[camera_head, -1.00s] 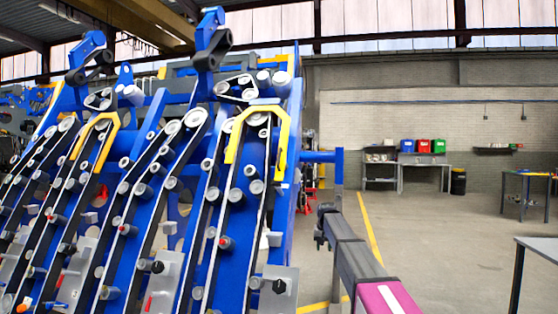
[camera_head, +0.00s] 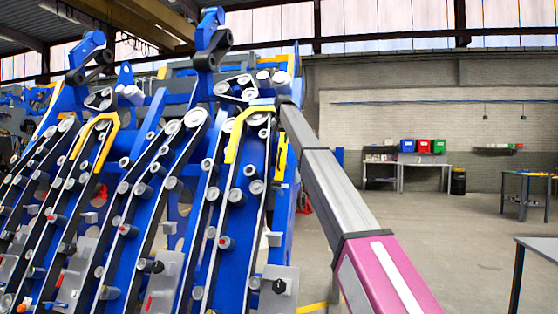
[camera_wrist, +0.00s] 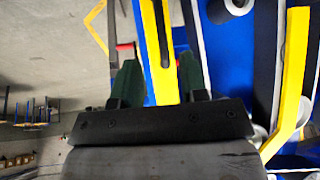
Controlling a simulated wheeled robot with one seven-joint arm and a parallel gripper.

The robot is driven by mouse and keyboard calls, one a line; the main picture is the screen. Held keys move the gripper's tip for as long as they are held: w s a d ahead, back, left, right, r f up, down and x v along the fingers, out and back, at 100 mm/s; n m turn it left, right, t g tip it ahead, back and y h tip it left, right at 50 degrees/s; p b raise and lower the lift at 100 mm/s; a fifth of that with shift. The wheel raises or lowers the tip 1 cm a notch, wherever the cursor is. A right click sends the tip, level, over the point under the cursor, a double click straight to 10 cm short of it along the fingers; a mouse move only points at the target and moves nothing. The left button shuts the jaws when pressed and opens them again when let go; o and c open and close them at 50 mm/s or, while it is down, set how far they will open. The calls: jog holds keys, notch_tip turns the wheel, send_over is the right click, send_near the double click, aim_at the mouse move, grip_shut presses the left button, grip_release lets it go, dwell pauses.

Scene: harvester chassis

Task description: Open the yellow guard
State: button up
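On the blue machine (camera_head: 150,205), a bent yellow guard (camera_head: 237,140) curves over the top of the rightmost row. A straight yellow piece (camera_head: 281,158) shows just right of it. In the wrist view, a yellow bar with a dark slot (camera_wrist: 160,78) runs between the two green fingers of my gripper (camera_wrist: 158,68). The fingers are apart; contact with the bar cannot be made out. Another bent yellow part (camera_wrist: 293,85) is at the right of that view. In the head view my arm reaches to the bent guard's upper right end, and my gripper is not distinguishable there.
A second bent yellow guard (camera_head: 97,140) sits further left on the machine. Blue arms with dark rollers (camera_head: 210,45) stick up above it. Open floor (camera_head: 450,235) lies to the right, with a grey table (camera_head: 540,245) at the right edge and shelving with coloured bins (camera_head: 422,147) behind.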

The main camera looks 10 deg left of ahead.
aim_at(279, 156)
jog(key=x, duration=1.1)
jog(key=shift+r, duration=0.1)
grip_shut()
